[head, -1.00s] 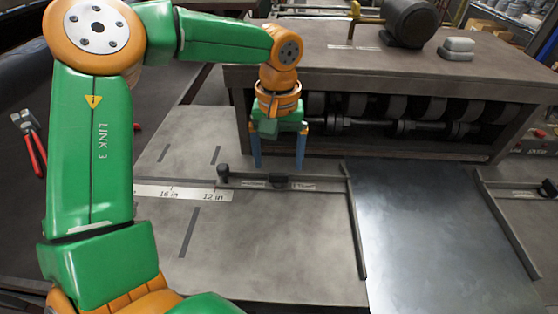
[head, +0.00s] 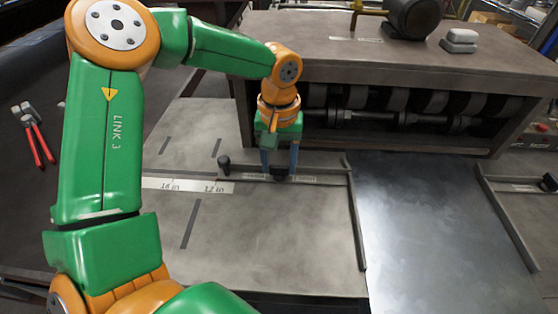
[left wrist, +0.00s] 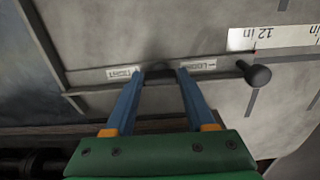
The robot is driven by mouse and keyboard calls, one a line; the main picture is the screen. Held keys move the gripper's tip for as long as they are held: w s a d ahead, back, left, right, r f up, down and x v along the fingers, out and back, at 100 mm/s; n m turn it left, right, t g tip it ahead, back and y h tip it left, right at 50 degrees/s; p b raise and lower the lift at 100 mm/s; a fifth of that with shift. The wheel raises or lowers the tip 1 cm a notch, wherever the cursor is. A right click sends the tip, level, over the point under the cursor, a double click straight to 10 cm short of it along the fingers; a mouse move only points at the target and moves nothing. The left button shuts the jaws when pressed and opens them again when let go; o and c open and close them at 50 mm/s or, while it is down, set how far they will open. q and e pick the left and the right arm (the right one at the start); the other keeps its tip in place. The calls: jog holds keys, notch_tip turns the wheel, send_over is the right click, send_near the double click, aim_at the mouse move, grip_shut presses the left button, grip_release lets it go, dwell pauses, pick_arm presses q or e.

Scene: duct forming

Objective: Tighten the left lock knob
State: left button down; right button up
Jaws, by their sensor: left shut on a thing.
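The left lock knob (head: 280,179) is a small dark knob on the left guide rail (head: 325,180), between two white labels. In the left wrist view the knob (left wrist: 161,77) shows between the blue fingertips, with the TIGHT label (left wrist: 123,73) on its left and the LOOSE label (left wrist: 197,65) on its right, both upside down. My left gripper (head: 279,172) points down and is shut on the knob, one finger on each side. The fingers partly hide the knob. My right gripper is not in view.
A round black handle (head: 223,162) stands at the rail's left end, by the inch scale (head: 188,186). A shiny metal sheet (head: 430,235) lies to the right, before the roller machine (head: 400,65). Red-handled pliers (head: 38,137) lie far left.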

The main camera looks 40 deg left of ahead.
aim_at(278, 166)
pick_arm(q)
jog(key=m+p, duration=0.3)
jog(key=shift+r, duration=0.3)
jog(key=m+p, duration=0.2)
jog(key=m, duration=0.2)
jog(key=shift+a+f+m+p, duration=0.1)
jog(key=shift+a+m+p, duration=0.05)
jog(key=shift+m+p, duration=0.15)
jog(key=m+p, duration=0.1)
jog(key=m, duration=0.3)
jog(key=shift+a+m, duration=0.1)
jog(key=shift+m, duration=0.2)
jog(key=m+p, duration=0.1)
jog(key=m, duration=0.4)
jog(key=shift+w+a+f, duration=0.1)
jog(key=shift+f, duration=0.05)
jog(key=shift+m, duration=0.5)
jog(key=shift+c, duration=1.2)
grip_release()
jog(key=shift+w, duration=0.1)
notch_tip(278, 166, up, 7)
jog(key=shift+r+b, duration=0.1)
jog(key=shift+b, duration=0.35)
